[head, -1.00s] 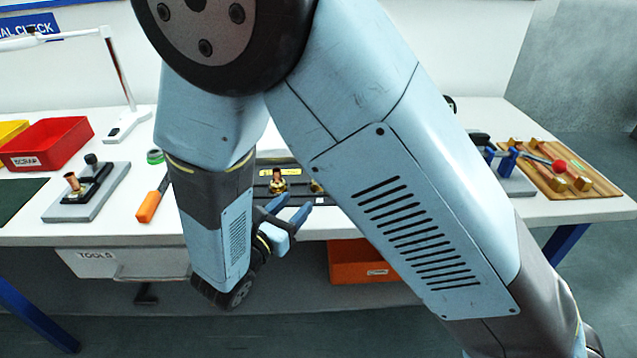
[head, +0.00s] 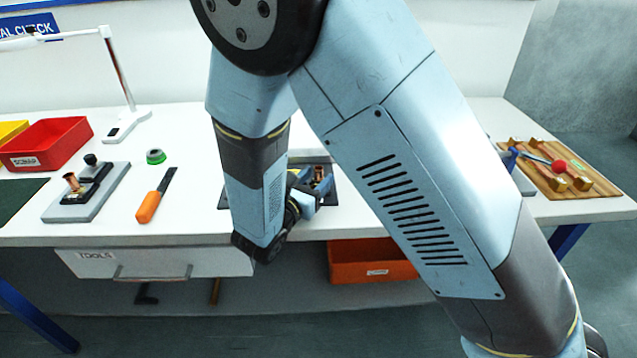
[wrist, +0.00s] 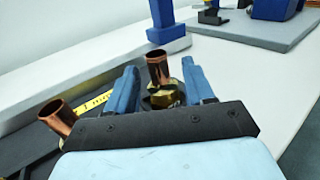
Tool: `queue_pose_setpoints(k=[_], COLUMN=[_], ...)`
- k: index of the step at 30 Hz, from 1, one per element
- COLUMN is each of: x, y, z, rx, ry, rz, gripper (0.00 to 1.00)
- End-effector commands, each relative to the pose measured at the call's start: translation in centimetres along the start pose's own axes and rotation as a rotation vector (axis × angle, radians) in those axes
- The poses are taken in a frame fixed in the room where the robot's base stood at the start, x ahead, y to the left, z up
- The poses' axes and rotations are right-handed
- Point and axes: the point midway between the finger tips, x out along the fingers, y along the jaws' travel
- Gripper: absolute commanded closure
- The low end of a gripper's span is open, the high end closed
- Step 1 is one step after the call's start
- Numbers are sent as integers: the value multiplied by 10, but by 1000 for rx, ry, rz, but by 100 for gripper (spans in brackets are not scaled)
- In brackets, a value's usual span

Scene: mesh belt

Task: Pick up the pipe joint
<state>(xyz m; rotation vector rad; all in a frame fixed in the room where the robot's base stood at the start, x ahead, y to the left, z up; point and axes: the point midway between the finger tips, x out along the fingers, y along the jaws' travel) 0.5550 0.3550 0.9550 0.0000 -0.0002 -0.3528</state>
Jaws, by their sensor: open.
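A pipe joint (wrist: 159,70) with an upright copper tube and a brass lower part stands between the two blue fingers of my open gripper (wrist: 159,78) in the wrist view. Its lower part is partly hidden by the gripper body. I cannot tell whether either finger touches it. A second copper pipe joint (wrist: 57,115) leans to the left, outside the left finger. In the head view one copper tube (head: 319,174) shows beside my gripper (head: 312,188), on the dark tray (head: 328,198) near the bench's front edge; my arm hides much of the tray.
A grey fixture (head: 100,195) with a copper piece, an orange-handled tool (head: 149,207) and a green roll (head: 155,156) lie to the left. A red bin (head: 47,143) stands behind. A wooden board (head: 590,188) with brass parts lies right. An orange bin (head: 370,262) sits below.

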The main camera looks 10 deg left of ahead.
Motion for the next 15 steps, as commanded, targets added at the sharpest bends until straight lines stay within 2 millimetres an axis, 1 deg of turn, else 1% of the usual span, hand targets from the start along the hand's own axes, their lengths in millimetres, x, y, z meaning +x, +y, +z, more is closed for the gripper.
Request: queue_pose_setpoints(k=[5,15], x=[0,0], y=[0,0], z=[0,0], rx=[0,0], ry=[0,1], rz=[1,1], gripper=[47,79])
